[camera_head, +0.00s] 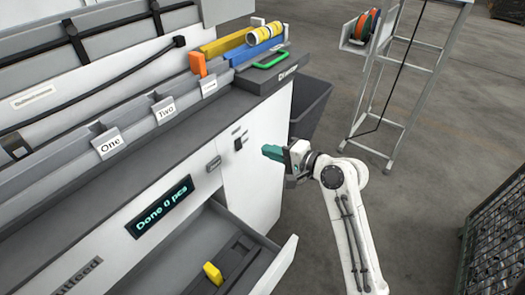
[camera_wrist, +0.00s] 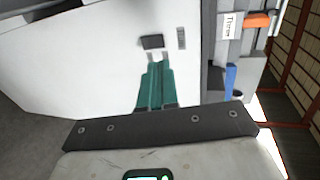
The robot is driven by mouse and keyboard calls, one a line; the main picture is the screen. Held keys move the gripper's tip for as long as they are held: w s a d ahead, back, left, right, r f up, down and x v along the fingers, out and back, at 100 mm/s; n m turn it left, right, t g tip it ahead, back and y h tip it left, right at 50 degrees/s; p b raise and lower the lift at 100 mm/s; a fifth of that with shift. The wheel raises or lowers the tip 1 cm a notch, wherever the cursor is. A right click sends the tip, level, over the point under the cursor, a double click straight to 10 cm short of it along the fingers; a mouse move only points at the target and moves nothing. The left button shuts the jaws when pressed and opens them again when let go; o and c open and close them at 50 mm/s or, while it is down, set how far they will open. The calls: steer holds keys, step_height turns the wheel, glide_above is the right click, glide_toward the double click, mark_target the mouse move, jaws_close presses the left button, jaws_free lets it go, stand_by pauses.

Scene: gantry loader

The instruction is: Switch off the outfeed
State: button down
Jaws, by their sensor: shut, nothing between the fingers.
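The machine's white front panel (camera_head: 255,165) carries a small dark switch-like part (camera_head: 238,143) under a small plate. A dark rectangular part (camera_wrist: 152,42) shows just beyond my fingertips in the wrist view. My gripper (camera_head: 266,151) has teal fingers and is shut and empty, pointing at this panel from the right. The gripper also shows in the wrist view (camera_wrist: 157,58); whether it touches the panel is unclear. Lettering ending in "utfeed" (camera_head: 78,275) is at the lower left front. A display (camera_head: 160,207) reads "Done 0 pcs". A grey handle-like part (camera_head: 213,163) sits right of it.
An open drawer (camera_head: 285,262) juts out below, with a yellow part (camera_head: 212,273) on a dark mount inside. Bins labelled One, Two and a third line the top. A dark bin (camera_head: 312,100) stands behind. A mesh crate (camera_head: 497,235) is at right; floor between is clear.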

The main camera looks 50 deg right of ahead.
steer(key=shift+r+v, duration=0.2)
steer(key=shift+v, duration=1)
steer(key=shift+r+v, duration=0.25)
steer(key=shift+v, duration=0.9)
steer(key=shift+w, duration=0.15)
